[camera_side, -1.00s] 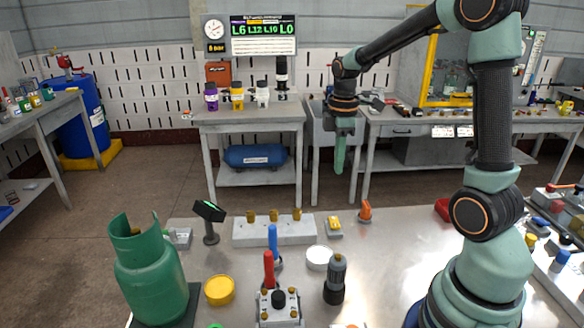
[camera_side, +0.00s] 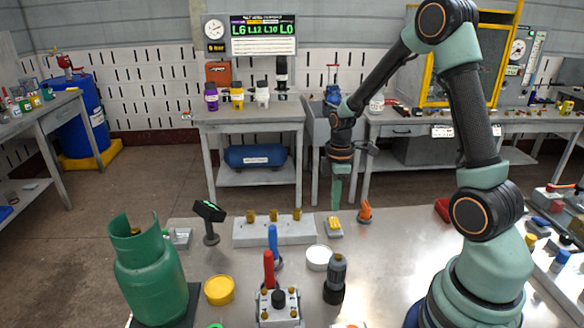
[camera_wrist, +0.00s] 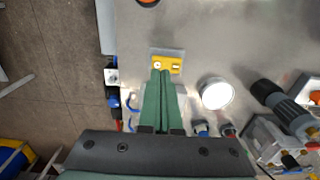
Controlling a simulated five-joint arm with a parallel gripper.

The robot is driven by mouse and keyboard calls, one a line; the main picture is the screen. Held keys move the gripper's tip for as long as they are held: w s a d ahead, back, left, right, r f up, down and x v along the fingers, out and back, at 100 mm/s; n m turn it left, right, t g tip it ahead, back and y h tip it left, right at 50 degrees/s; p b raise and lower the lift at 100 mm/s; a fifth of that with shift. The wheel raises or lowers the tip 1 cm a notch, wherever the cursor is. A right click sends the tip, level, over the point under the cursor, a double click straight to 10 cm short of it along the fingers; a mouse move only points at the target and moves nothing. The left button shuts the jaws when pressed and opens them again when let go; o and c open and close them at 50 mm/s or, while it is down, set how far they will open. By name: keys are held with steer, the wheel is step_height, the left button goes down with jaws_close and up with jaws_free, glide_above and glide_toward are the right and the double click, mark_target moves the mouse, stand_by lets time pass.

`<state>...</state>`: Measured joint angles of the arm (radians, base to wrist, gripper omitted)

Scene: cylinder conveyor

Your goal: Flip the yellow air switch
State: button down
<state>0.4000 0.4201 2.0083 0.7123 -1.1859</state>
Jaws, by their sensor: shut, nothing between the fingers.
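The yellow air switch (camera_side: 334,227) is a small yellow block on a grey plate near the far edge of the metal table. In the wrist view the yellow switch (camera_wrist: 175,66) shows just past my fingertips, with a pale round spot on its left and a small light part on its right. My gripper (camera_side: 337,206) points down above the switch, its green fingers together and empty. In the wrist view my gripper (camera_wrist: 160,76) overlaps the switch's near edge. I cannot tell whether the tips touch it.
An orange-topped part (camera_side: 365,211) stands close right of the switch. A pale block with brass fittings (camera_side: 274,231) lies to its left. A white round lid (camera_side: 318,258), a dark cylinder (camera_side: 335,279) and red and blue levers stand nearer.

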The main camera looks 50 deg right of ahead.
mark_target(336, 224)
steer(key=shift+f, duration=1.5)
steer(key=shift+w+d+f+g, duration=0.1)
steer(key=shift+f+g, duration=0.1)
steer(key=shift+g, duration=0.1)
steer(key=shift+s+a+r, duration=0.1)
steer(key=shift+s+a, duration=0.55)
steer(key=shift+s, duration=0.1)
steer(key=shift+r, duration=0.1)
step_height(336, 224, up, 14)
